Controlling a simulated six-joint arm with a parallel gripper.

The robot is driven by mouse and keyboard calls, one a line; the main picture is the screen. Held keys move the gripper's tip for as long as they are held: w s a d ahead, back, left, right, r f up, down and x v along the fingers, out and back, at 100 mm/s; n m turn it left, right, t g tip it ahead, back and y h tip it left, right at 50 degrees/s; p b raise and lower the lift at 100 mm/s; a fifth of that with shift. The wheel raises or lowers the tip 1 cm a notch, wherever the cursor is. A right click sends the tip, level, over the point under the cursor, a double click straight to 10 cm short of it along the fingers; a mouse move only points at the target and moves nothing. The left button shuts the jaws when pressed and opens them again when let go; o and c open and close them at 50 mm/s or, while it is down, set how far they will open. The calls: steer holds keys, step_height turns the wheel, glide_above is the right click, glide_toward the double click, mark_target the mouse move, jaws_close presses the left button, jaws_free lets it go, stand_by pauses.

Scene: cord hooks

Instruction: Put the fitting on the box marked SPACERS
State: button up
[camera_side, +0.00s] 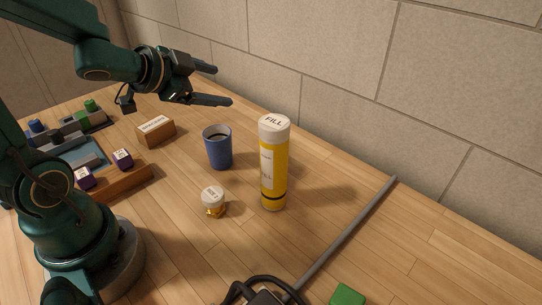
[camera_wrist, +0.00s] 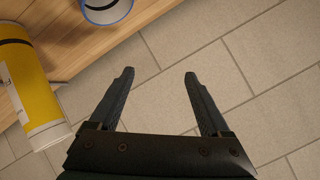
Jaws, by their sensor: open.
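A small brass-coloured piece with a white labelled top (camera_side: 213,201), which looks like the fitting, stands on the wooden table in front of the blue cup. A brown box (camera_side: 156,132) with a white label on top sits behind and left of the cup; it looks like the SPACERS box, but its print is too small to read surely. My gripper (camera_side: 222,85) is open and empty, high above the table near the wall. Its two fingers (camera_wrist: 159,74) show apart in the wrist view, with only wall tiles between them. Neither the fitting nor the box shows there.
A blue cup (camera_side: 218,150) and a tall yellow cylinder marked FILL (camera_side: 272,170) stand near the fitting. A wooden tray (camera_side: 128,182) with purple labelled blocks lies left. A grey rod (camera_side: 345,232), black cable (camera_side: 262,283) and green block (camera_side: 347,295) lie at the front right.

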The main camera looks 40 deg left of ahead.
steer(key=s+d+r+n+g+y, duration=0.1)
steer(key=s+n+g+y, duration=0.1)
steer(key=s+n, duration=0.3)
steer(key=shift+s+d+r, duration=0.15)
steer(key=shift+s+d, duration=0.2)
steer(key=shift+s, duration=0.3)
steer(key=shift+o, duration=0.4)
steer(key=s+d+f+n+g+h, duration=0.1)
steer(key=s+d+f+g+h, duration=0.1)
steer(key=s+d, duration=0.7)
steer(key=shift+g+h, duration=0.8)
steer(key=shift+g, duration=0.2)
steer(key=shift+a, duration=0.1)
steer(key=shift+w, duration=0.1)
